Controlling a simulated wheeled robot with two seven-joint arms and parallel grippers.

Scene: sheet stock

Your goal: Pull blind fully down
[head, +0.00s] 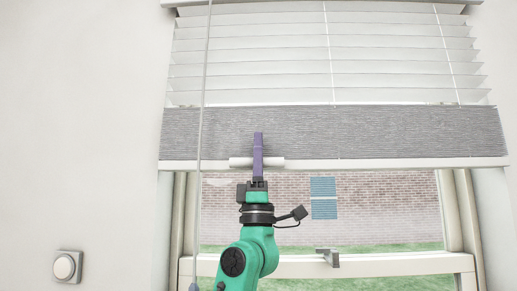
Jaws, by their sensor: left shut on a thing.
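The blind has white slats (270,57) above a grey textured band (390,131) and a white bottom rail (400,164). Its lower edge hangs across the upper part of the window, and the glass below is uncovered. A short white handle (272,164) sits at the rail, left of the middle. My left gripper (258,150), with purple fingers on a green arm, comes up from below and is shut on this handle. The fingers hide the handle's middle. My right gripper is not in view.
A thin pull cord (204,85) hangs left of the gripper, in front of the blind. The window sash bar (400,265) with a grey latch (327,254) crosses below. A round wall knob (66,267) is at lower left. The left wall is otherwise bare.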

